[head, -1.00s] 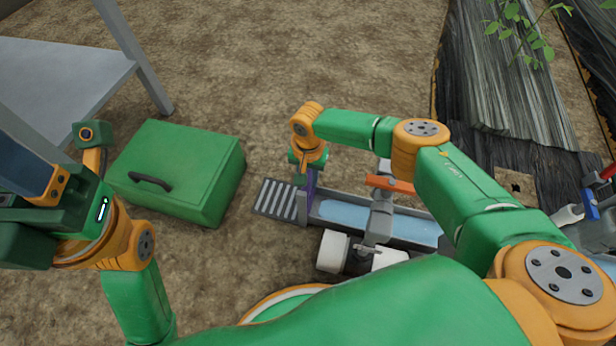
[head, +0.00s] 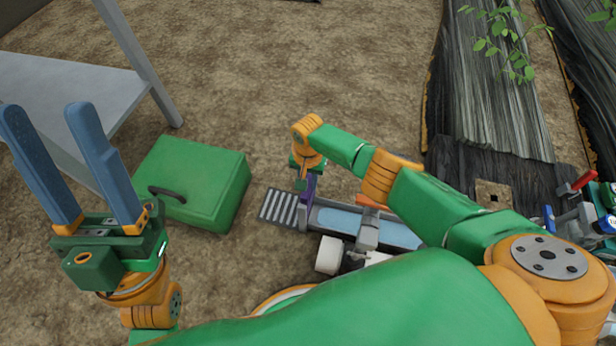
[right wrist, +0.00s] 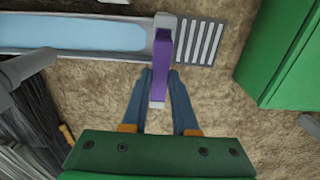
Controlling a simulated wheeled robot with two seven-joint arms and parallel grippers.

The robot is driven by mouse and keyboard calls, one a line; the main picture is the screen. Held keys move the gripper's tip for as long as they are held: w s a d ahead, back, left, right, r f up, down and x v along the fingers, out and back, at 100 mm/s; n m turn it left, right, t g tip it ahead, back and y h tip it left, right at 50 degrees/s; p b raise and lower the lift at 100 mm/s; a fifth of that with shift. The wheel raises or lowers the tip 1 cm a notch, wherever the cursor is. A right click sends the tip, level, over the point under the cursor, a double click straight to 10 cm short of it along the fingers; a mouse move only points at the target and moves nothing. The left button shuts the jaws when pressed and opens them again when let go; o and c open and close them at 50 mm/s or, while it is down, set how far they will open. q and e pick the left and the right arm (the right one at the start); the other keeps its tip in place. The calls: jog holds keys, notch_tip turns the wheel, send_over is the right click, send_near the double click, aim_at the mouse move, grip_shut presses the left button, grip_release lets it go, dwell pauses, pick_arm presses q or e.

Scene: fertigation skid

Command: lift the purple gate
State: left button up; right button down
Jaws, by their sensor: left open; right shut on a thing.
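The purple gate (head: 309,187) stands at the left end of the water channel (head: 326,229), beside a slatted grate (head: 279,207). In the right wrist view the gate (right wrist: 161,68) is a narrow purple bar between the two blue fingers. My right gripper (right wrist: 159,75) is shut on it. In the head view the right gripper (head: 305,177) is over the gate and its fingers are mostly hidden. How far the gate is raised, I cannot tell. My left gripper (head: 45,107) is open and empty at the far left, its blue fingers pointing up in the picture.
A green box (head: 200,175) with a dark handle sits left of the grate. A grey table (head: 70,90) stands at upper left. Black plastic-covered rows (head: 490,90) with plants are at right. A red-handled valve (head: 578,182) is at far right. Bare soil lies beyond the channel.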

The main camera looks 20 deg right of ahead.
jog(key=shift+s+a+f, duration=0.2)
jog(key=shift+a, duration=0.05)
jog(key=c, duration=0.7)
grip_release()
